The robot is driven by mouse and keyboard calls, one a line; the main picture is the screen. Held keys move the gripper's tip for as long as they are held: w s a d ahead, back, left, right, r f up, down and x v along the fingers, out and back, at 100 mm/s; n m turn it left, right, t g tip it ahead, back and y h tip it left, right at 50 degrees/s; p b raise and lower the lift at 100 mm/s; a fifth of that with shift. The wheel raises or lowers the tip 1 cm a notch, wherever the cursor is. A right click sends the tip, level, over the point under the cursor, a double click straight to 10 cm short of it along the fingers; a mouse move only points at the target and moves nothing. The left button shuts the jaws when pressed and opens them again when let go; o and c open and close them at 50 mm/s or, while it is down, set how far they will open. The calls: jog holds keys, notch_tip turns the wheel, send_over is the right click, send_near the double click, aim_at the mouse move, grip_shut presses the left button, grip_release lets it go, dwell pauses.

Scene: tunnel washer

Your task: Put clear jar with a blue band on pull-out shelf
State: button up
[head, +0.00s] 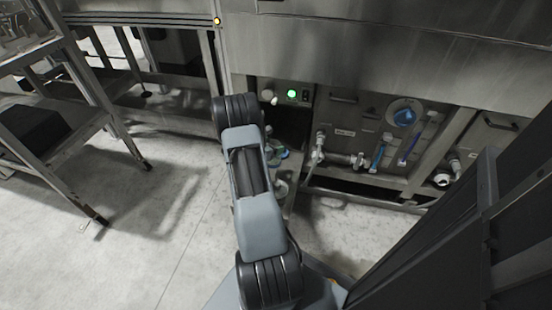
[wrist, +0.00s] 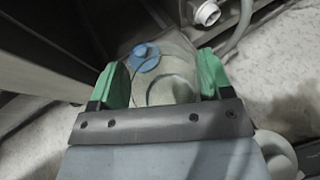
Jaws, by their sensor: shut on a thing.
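In the wrist view, my gripper (wrist: 163,82) has two green fingers shut on a clear, greyish jar (wrist: 176,88). The jar sits between the fingers, with one finger on each side. A round blue part shows on its upper left; whether this is the blue band is hard to tell. In the head view, my arm reaches down toward the low opening under the steel machine and hides most of the gripper. Small bluish and pale green shapes show just right of the arm, too small to tell apart. I cannot make out the pull-out shelf clearly.
The steel machine front (head: 360,75) holds a lit green button (head: 292,93), a blue round fitting (head: 404,116), and several pipes and valves right of my arm. A metal rack (head: 62,125) with a dark box (head: 32,130) stands at the left. The floor between is clear.

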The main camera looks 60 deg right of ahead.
jog(key=w+d+f+b, duration=0.1)
jog(key=d+f+b, duration=0.3)
jog(key=f, duration=0.4)
jog(key=shift+d+f, duration=0.25)
jog(key=shift+f, duration=0.1)
jog(key=shift+f, duration=0.2)
jog(key=o, duration=1.3)
jog(key=shift+c, duration=0.2)
jog(key=shift+r, duration=0.1)
